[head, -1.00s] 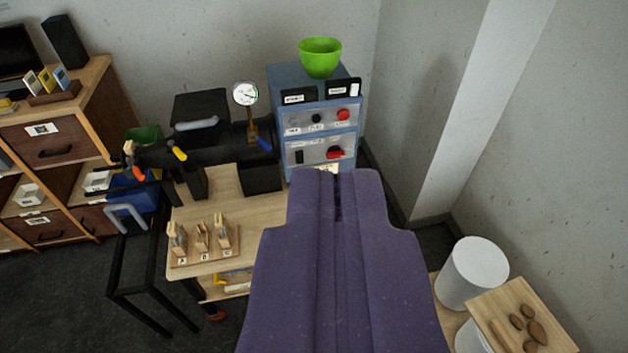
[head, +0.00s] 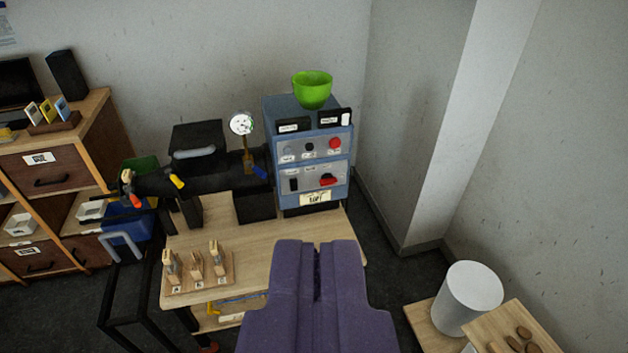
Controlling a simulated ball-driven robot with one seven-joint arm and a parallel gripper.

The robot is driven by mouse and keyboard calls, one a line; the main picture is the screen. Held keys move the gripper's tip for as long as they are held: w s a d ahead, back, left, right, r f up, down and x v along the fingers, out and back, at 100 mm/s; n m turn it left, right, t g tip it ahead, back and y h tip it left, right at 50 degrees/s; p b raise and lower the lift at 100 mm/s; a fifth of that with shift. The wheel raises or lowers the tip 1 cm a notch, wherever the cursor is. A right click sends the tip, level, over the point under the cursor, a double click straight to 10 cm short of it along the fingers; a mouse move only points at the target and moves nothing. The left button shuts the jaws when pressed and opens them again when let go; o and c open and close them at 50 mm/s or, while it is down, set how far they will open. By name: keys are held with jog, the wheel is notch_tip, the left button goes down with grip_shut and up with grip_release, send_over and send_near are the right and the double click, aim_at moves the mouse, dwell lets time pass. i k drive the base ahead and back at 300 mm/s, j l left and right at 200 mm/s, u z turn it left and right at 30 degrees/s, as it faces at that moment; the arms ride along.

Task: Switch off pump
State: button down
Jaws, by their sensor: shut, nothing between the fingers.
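A blue-grey control box (head: 271,134) stands at the back right of a wooden bench (head: 250,264). Its front has two pale panels. The upper panel carries a black knob (head: 309,147) and a red round button (head: 335,143). The lower panel carries a black switch (head: 294,185) and a red switch or knob (head: 328,180). The labels are too small to read, so I cannot tell which control belongs to the pump. My purple gripper (head: 317,246) is shut and empty, in front of and below the box, apart from it.
A green bowl (head: 312,90) sits on top of the box. A black pump-like machine with a gauge (head: 241,123) stands left of it. A wooden block with several clips (head: 200,282) lies on the bench. A white cylinder (head: 469,298) stands at the lower right.

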aim_at(293, 182)
jog(key=i+j, duration=0.15)
jog(key=i, duration=0.35)
jog(key=i+j, duration=0.15)
jog(key=i, duration=0.4)
jog(key=i+j+z, duration=0.1)
jog(key=i, duration=0.4)
jog(key=i+j, duration=0.2)
jog(key=i, duration=0.8)
